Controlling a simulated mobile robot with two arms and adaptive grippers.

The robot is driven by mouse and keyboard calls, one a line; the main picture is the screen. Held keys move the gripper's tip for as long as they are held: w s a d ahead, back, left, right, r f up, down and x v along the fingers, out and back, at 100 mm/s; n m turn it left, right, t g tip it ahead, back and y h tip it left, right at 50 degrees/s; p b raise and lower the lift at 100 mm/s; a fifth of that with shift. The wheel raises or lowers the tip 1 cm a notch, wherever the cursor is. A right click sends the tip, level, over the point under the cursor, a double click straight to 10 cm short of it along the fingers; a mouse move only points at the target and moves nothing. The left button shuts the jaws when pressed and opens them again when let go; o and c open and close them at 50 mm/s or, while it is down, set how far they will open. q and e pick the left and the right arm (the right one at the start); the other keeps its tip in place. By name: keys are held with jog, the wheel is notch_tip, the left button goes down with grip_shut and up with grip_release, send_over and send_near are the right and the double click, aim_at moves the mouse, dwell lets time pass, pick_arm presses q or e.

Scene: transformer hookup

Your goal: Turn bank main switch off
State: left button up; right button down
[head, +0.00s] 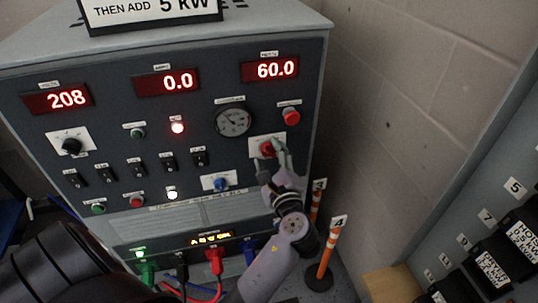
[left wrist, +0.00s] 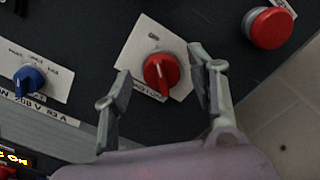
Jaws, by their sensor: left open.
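The bank main switch appears to be the red rotary knob (head: 266,149) on a white tilted plate, at the right of the dark panel. It shows clearly in the left wrist view (left wrist: 161,73), its pale pointer mark aimed downward. My left gripper (head: 270,157) is open at the knob. In the left wrist view, its fingers (left wrist: 160,62) stand on either side of the knob, with gaps visible; contact cannot be told. My right gripper is not in view.
A red push button (head: 291,117) sits above right of the knob, and a blue knob (head: 220,184) lower left. A round gauge (head: 233,121) is above. Cables plug in below. Orange-white posts (head: 325,262) and a block wall (head: 400,90) stand to the right.

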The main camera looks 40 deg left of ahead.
pick_arm(q)
jog(key=v, duration=0.7)
jog(key=shift+a, duration=0.1)
jog(key=s+d+f+g+h, duration=0.1)
jog(key=d+f+h, duration=0.2)
jog(key=f, duration=0.9)
jog(key=s+d+f+g+h, duration=0.15)
jog(key=f+h, duration=0.25)
jog(key=f, duration=0.8)
jog(key=s+d+f+g+h, duration=0.1)
jog(key=s+d+f+h, duration=0.15)
jog(key=f, duration=0.95)
jog(key=s+f+n+g+h, duration=0.4)
jog(key=s+f+n, duration=0.5)
jog(key=s+f, duration=1.1)
jog(key=s+g, duration=0.1)
jog(key=s, duration=0.2)
jog(key=shift+n, duration=0.3)
jog(key=s+a+f+n, duration=0.1)
jog(key=s, duration=0.2)
jog(key=s+a+f+n+g, duration=0.1)
jog(key=s+n, duration=0.1)
jog(key=s, duration=0.2)
jog(key=s+a+f+n+g, duration=0.1)
jog(key=s+n, duration=0.1)
jog(key=s, duration=0.2)
jog(key=shift+a, duration=0.2)
jog(key=shift+c, duration=0.3)
